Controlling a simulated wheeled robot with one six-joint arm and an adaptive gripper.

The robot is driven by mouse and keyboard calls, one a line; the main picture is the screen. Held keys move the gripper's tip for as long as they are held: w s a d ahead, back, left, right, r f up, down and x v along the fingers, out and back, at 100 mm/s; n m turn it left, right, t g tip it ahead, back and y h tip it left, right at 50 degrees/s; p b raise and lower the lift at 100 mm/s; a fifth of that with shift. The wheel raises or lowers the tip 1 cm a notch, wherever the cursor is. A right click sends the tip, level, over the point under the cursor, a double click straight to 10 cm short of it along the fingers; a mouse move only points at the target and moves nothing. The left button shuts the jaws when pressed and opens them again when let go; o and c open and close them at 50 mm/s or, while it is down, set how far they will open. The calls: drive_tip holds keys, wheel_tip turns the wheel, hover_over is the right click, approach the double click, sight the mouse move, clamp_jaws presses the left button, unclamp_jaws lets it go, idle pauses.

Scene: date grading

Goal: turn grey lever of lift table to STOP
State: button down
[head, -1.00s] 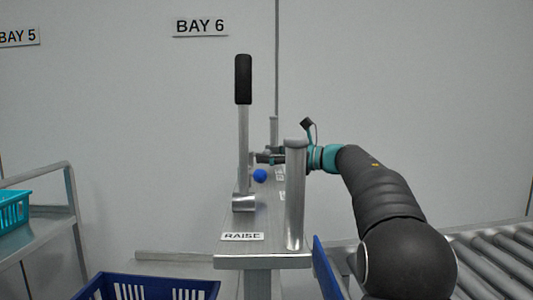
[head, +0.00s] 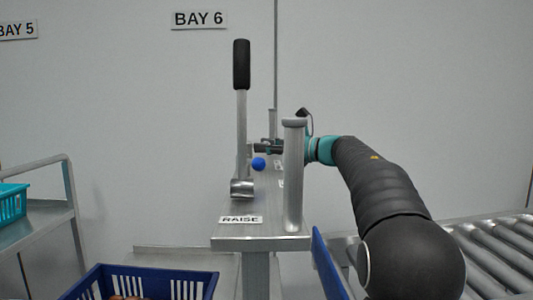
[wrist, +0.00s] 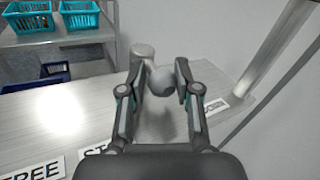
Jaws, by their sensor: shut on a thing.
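The grey lever's round knob (wrist: 163,82) shows in the wrist view between the two fingers of my gripper (wrist: 159,68), which is shut on it. A pale stub (wrist: 145,52) stands just behind the knob. A label reading STOP only in part, "ST" (wrist: 95,150), lies on the metal top, beside a FREE label (wrist: 36,170). In the head view my gripper (head: 268,147) is above the far part of the lift table (head: 235,232), partly behind a silver post. The grey knob cannot be made out there.
A tall black-gripped lever (head: 241,65) stands upright near the RAISE label (head: 241,219). A blue ball (head: 258,164) and the silver post (head: 293,185) are close to my gripper. A blue crate (head: 150,283) is in front; rollers (head: 490,240) lie to the right.

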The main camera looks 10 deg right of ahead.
drive_tip(key=shift+s+a+m+t+h+b, duration=0.1)
drive_tip(key=shift+m+t+h+b, duration=0.2)
drive_tip(key=shift+b, duration=0.05)
drive_tip(key=c, duration=0.8)
unclamp_jaws()
drive_tip(key=shift+a, duration=0.1)
drive_tip(key=shift+s+d, duration=0.15)
drive_tip(key=shift+d, duration=0.2)
drive_tip(key=v, duration=1.1)
drive_tip(key=shift+s+d, duration=0.1)
